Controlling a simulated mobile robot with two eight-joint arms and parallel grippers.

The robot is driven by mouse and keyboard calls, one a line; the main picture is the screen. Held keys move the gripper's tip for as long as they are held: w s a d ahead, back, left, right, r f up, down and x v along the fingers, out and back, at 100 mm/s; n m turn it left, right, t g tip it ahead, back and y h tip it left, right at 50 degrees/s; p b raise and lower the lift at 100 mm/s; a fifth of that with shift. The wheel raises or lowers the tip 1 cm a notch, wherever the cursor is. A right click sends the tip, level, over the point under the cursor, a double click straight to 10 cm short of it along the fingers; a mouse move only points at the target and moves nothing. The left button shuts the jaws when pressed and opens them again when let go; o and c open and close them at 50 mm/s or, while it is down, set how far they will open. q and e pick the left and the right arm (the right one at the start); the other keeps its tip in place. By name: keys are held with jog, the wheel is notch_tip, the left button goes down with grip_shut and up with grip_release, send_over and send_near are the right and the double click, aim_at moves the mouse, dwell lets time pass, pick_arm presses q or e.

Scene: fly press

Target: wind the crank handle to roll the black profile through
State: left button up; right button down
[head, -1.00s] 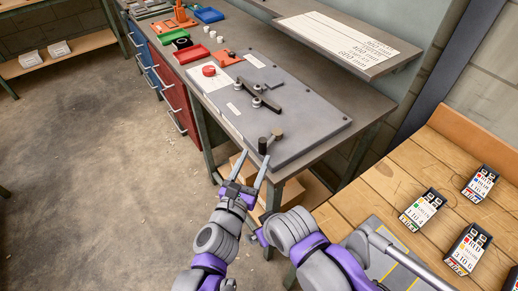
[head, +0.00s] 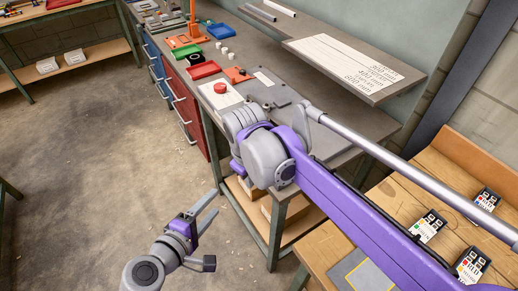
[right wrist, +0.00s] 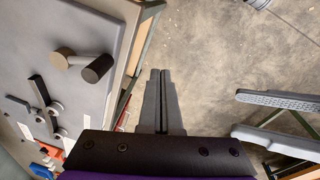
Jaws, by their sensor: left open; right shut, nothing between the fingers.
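The black profile (right wrist: 40,92) lies near small rollers on that plate. My right gripper (right wrist: 160,72) is shut and empty, right of the crank grip and apart from it, over the plate's edge side. My left gripper (head: 209,211) is open and empty, low in front of the bench over the floor; its fingers also show in the right wrist view (right wrist: 278,118). In the head view my right arm hides the crank and the right gripper.
A red button (head: 220,88) sits on a white panel left of the plate. A shelf with a white chart (head: 345,62) overhangs the back. The floor in front is open.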

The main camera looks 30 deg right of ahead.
jog(key=w+d+r+n+g+p, duration=0.2)
jog(key=w+r+n+g+p, duration=0.15)
jog(key=w+r, duration=0.7)
pick_arm(q)
jog(key=s+a+f+m+g+y, duration=0.1)
jog(key=s+a+m+y, duration=0.1)
jog(key=a, duration=0.6)
jog(key=s+a+f+m+y, duration=0.1)
jog(key=a+m+y, duration=0.3)
jog(key=a, duration=0.4)
jog(key=s+a+f+m+g+y, duration=0.1)
jog(key=s+a+y, duration=0.3)
jog(key=a, duration=0.4)
jog(key=shift+a+f+m+g+y, duration=0.3)
jog(key=shift+a+f+m+y, duration=0.1)
jog(key=shift+m, duration=0.5)
pick_arm(e)
jog(key=shift+h, duration=0.4)
jog(key=x, duration=0.4)
jog(key=s+d+x, duration=0.1)
jog(key=x, duration=0.3)
jog(key=d+x, duration=0.1)
jog(key=x, duration=0.3)
jog(key=shift+s+d+r, duration=0.1)
jog(key=shift+s+r, duration=0.2)
jog(key=shift+r, duration=0.1)
